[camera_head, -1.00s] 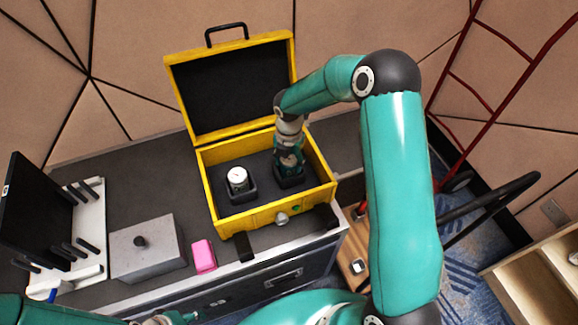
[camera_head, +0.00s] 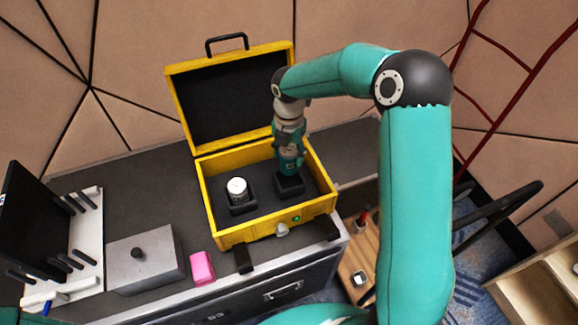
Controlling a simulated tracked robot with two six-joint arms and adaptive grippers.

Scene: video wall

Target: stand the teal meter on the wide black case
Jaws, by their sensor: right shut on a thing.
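My right gripper (camera_head: 289,146) reaches into the open yellow case from above, shut on the teal meter (camera_head: 290,163). The meter is upright, just above or at the top of the right black holder (camera_head: 289,184); I cannot tell whether they still touch. The gripper hides much of the meter's upper part. My left gripper is out of view. I cannot pick out a wide black case with certainty.
The yellow case (camera_head: 207,205) has its lid up behind. A white-topped meter (camera_head: 237,188) stands in its left holder. A grey box with a knob (camera_head: 148,275), a pink block (camera_head: 202,267) and a dark screen (camera_head: 38,222) are left. Dark counter (camera_head: 120,195) is clear behind the box.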

